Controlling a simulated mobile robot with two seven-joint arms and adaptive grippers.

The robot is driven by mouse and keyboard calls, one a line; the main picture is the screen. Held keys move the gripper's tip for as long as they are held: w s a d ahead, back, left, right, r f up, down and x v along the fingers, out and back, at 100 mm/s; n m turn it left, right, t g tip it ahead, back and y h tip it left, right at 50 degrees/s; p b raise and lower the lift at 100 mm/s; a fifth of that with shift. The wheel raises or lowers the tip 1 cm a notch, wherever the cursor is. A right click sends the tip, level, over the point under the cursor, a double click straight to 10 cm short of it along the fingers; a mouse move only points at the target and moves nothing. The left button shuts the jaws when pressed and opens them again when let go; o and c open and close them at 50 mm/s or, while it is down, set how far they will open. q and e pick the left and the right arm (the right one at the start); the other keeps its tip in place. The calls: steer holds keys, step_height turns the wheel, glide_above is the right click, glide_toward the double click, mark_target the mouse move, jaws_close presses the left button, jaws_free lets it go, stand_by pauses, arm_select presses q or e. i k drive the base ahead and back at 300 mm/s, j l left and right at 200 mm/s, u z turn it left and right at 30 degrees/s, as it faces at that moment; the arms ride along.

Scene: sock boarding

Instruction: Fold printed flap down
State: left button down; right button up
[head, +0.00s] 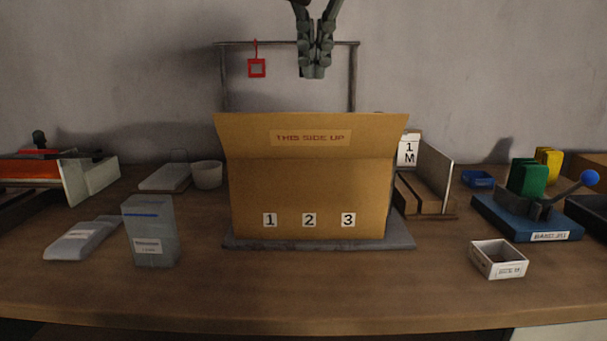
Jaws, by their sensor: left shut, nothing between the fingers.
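A cardboard box (310,190) stands on a grey board (310,243) in the middle of the table, with labels 1, 2 and 3 on its front. Its printed flap (240,136), bearing a label "THIS SIDE UP", stands raised along the top front edge and flares outward at the sides. The flap hides the box's opening and inside. My left gripper (313,74) hangs above and apart from the flap at the top of the view, fingers pointing down, shut and empty. My right gripper is not in view.
A frame with a red square tag (257,68) stands behind the box. A grey carton (149,231) and a white cup (207,174) are to the left. A small open box (497,259) and a blue-based device (525,217) are to the right. The table's front strip is clear.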

mark_target(300, 135)
steer(key=k, duration=1.45)
